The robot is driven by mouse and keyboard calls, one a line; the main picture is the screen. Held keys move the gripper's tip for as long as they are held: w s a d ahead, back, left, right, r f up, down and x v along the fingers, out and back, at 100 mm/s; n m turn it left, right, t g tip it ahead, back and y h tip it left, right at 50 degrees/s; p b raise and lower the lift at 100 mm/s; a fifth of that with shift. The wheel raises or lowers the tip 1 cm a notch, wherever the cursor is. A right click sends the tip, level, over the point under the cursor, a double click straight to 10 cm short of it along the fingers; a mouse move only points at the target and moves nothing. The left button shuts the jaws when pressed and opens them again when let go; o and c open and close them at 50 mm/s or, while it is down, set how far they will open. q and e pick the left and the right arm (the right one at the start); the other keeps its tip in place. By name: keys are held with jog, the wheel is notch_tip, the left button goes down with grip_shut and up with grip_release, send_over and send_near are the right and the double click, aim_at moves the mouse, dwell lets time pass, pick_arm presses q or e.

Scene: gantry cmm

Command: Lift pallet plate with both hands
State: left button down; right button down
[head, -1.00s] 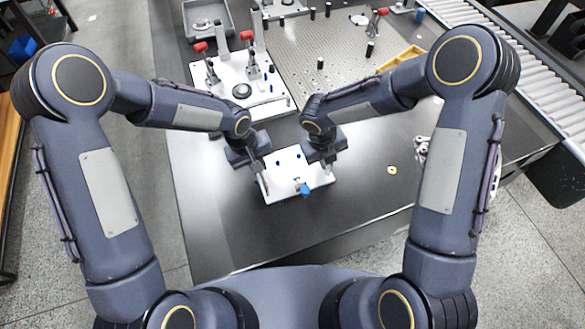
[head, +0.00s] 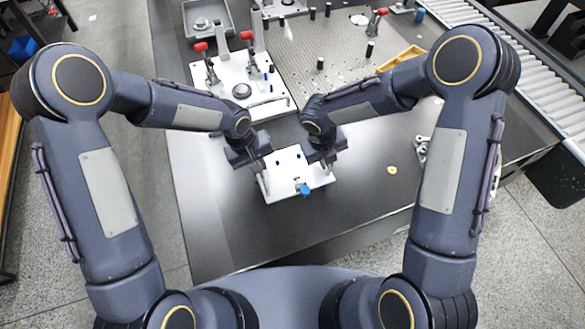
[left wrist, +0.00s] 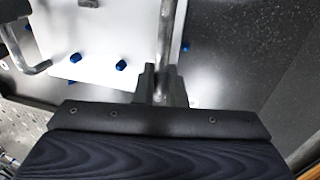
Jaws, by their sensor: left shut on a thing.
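The pallet plate (head: 285,181) is a white plate with blue pins and a blue-tipped fitting, in front of my column on the dark table in the head view. It also shows in the left wrist view (left wrist: 90,40). My left gripper (left wrist: 160,84) is shut on the metal bar handle (left wrist: 166,40) at the plate's left side. My right gripper (head: 328,164) is at the plate's right side; its fingertips are too small and hidden to read. A grey bent bar (left wrist: 36,69) shows beside the plate in the left wrist view. Any gap under the plate cannot be made out.
A white fixture with red-handled clamps (head: 228,84) stands just behind the plate. A perforated plate (head: 335,60) and a yellow tray (head: 402,58) lie farther back. A small yellow ring (head: 392,170) lies to the right. The table's front area (head: 230,235) is clear.

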pick_arm(q)
jog(key=shift+r, duration=0.1)
pick_arm(e)
jog(key=shift+r, duration=0.1)
